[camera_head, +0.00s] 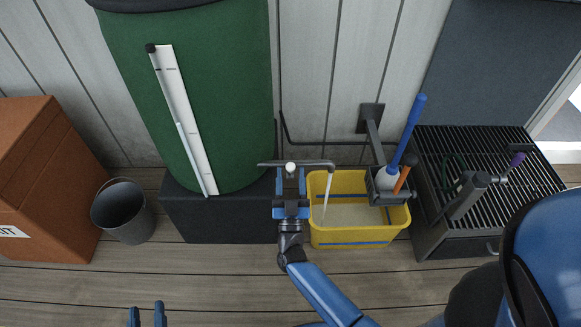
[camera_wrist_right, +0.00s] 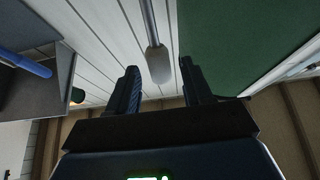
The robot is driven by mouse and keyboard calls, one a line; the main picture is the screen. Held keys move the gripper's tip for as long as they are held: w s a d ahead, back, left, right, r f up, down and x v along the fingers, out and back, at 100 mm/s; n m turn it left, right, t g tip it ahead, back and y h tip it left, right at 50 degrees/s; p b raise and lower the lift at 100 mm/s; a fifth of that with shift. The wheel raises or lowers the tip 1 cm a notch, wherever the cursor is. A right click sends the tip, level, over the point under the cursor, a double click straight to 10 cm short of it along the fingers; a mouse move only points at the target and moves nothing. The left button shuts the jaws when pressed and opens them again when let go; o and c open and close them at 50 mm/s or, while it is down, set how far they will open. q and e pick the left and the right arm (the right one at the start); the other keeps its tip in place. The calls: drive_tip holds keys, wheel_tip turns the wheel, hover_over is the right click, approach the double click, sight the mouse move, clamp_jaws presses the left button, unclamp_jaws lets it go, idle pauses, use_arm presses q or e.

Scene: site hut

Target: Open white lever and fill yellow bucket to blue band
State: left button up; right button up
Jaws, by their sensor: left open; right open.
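A green water butt (camera_head: 225,90) stands on a dark plinth. Its grey tap pipe (camera_head: 310,163) reaches over a yellow bucket (camera_head: 355,236), with a pale-topped lever (camera_head: 290,167) on it. The lever also shows in the wrist view (camera_wrist_right: 158,66), between my right fingers. A pale stream (camera_head: 327,195) falls from the spout into the bucket, where greyish water (camera_head: 350,214) stands. My right gripper (camera_head: 290,176) is open around the lever. My left gripper (camera_head: 147,313) is open and empty at lower left.
A wall-mounted holder (camera_head: 388,198) with a blue-handled brush (camera_head: 408,130) and an orange-handled tool overhangs the bucket's right side. A dark grated bench (camera_head: 480,160) stands right. A grey bin (camera_head: 124,212) and brown box (camera_head: 45,170) stand left. Floorboards in front are clear.

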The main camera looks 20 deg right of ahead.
drive_tip(key=p+v, duration=0.1)
drive_tip(key=v, duration=0.7)
